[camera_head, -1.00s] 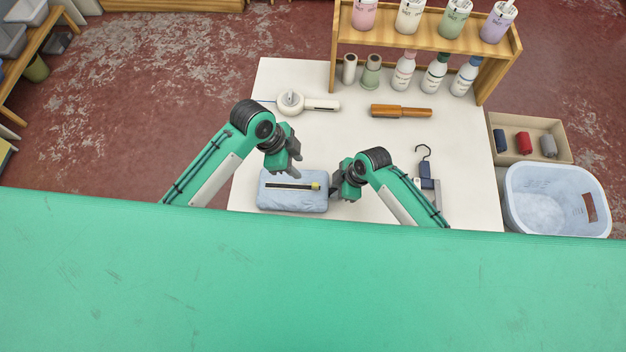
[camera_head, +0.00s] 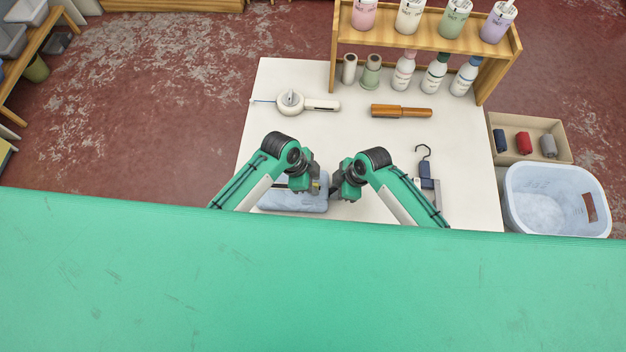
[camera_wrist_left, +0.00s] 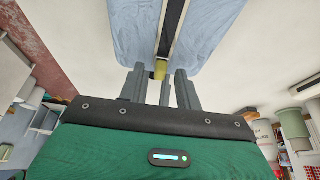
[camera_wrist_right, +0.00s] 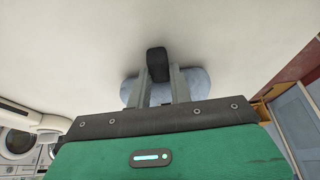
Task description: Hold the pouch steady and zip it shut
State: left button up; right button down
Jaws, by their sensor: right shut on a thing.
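A light blue pouch (camera_head: 293,203) lies flat on the white table. Its dark zipper strip (camera_wrist_left: 174,28) runs lengthwise and shows in the left wrist view. A yellow-green zip pull (camera_wrist_left: 160,70) sits at the near end of the strip. My left gripper (camera_wrist_left: 160,76) is open, with its fingers apart on either side of the pull; I cannot tell whether they touch it. My right gripper (camera_wrist_right: 160,78) is shut on a black tab (camera_wrist_right: 157,61) at the pouch's right end. In the head view, my left gripper covers much of the zipper.
A dark blue hooked item (camera_head: 425,170) lies to the right of my right arm. A wooden shelf (camera_head: 430,40) with bottles stands at the back. Both grippers are close together.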

pick_arm(q)
grip_shut()
jog(key=a, duration=1.3)
jog(key=shift+s+a, duration=0.15)
jog(key=shift+a, duration=0.1)
pick_arm(e)
jog(key=shift+d, duration=0.1)
pick_arm(q)
grip_release()
jog(key=shift+r, duration=0.1)
